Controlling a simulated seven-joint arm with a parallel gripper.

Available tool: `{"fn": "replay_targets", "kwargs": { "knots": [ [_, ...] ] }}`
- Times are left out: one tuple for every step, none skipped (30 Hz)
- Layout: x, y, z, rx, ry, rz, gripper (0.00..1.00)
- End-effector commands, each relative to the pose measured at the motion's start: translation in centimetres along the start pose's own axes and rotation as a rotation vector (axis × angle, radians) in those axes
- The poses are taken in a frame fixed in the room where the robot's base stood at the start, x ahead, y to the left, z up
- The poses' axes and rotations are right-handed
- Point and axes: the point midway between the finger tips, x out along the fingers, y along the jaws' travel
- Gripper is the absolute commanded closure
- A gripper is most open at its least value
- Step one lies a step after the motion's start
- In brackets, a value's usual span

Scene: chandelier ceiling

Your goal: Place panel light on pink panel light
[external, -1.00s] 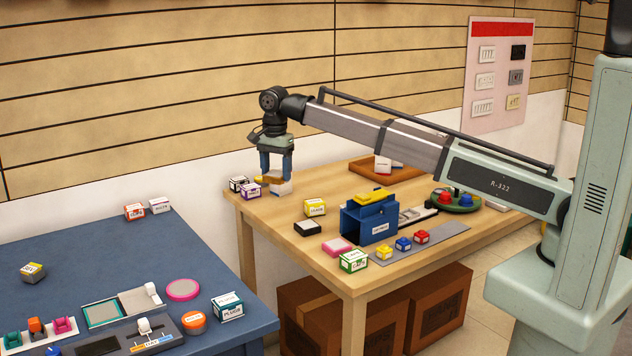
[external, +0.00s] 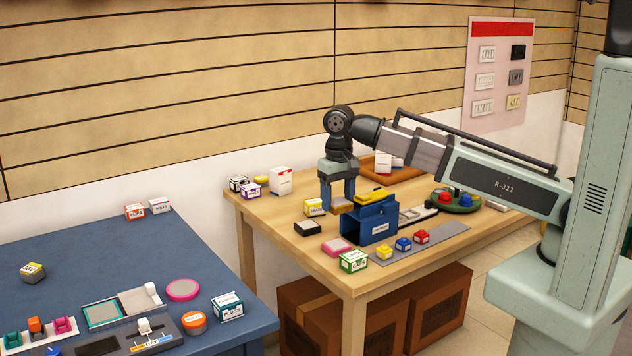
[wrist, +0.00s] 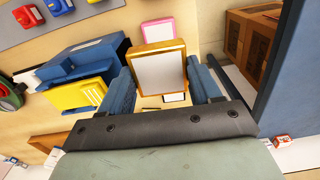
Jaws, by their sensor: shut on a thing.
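My gripper (external: 338,203) is shut on a panel light with a gold-orange frame, its edge just showing between the fingers in the external view (external: 341,207). In the wrist view, the held panel light (wrist: 160,75) shows its pale face between my two blue fingers (wrist: 165,85). The pink panel light (external: 337,247) lies flat near the table's front left edge, left of the blue box. It also shows in the wrist view (wrist: 158,28), just beyond the held light, which covers part of it. The held light is above the table and apart from the pink one.
A blue box (external: 372,226) with a yellow piece on top stands close right of my gripper. A black panel (external: 307,228), a yellow-and-white box (external: 314,208) and a green-and-white box (external: 353,261) are nearby. Small coloured buttons (external: 403,243) line a grey strip at right.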

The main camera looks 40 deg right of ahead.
Motion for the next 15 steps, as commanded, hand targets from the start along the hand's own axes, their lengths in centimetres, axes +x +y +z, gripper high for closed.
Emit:
{"fn": "replay_targets", "kwargs": {
  "knots": [
    [0.0,0.0,0.0,-0.02,0.0,0.0,0.68],
    [0.0,0.0,0.0,-0.031,0.0,0.0,0.68],
    [0.1,0.0,0.0,-0.041,0.0,0.0,0.68],
    [0.1,0.0,0.0,-0.047,0.0,0.0,0.68],
    [0.3,0.0,0.0,-0.052,0.0,0.0,0.68],
    [0.5,0.0,0.0,-0.055,-0.001,0.0,0.68],
    [0.7,0.0,0.0,-0.056,-0.001,0.0,0.68],
    [1.0,0.0,0.0,-0.057,0.0,0.0,0.68],
    [1.4,0.0,0.0,-0.056,-0.001,0.001,0.68],
    [1.8,0.1,0.0,-0.056,-0.001,0.001,0.68],
    [2.2,0.1,0.1,-0.056,-0.002,0.001,0.68],
    [2.8,0.1,0.1,-0.055,-0.002,0.001,0.68],
    [3.2,0.1,0.1,-0.055,-0.001,0.001,0.68],
    [3.6,0.1,0.1,-0.055,-0.001,0.001,0.68],
    [4.2,0.1,0.1,-0.055,-0.002,0.002,0.68]
  ]
}}
